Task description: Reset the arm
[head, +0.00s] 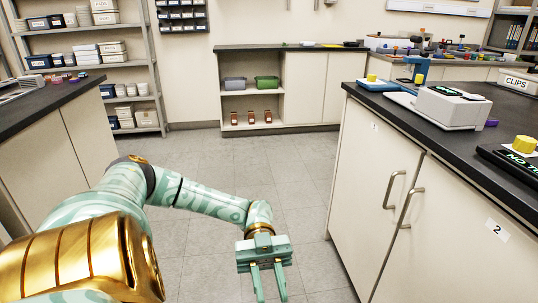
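A white instrument (452,107) with a small dark display stands on the dark bench top at the right. A blue upright part (418,68) rises just behind it, and a blue base with a yellow knob (372,78) is at its left. I cannot make out a separate stylus arm at this size. My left gripper (269,284) hangs over the floor in front of the bench, well apart from the instrument. Its two fingers are spread and nothing is between them. My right gripper is not in view.
A black device with a yellow knob (525,143) sits at the bench's right edge. The bench cabinet (400,200) has projecting door handles. A low cabinet (305,85) and shelves (90,60) stand behind. The tiled floor (270,165) between the benches is clear.

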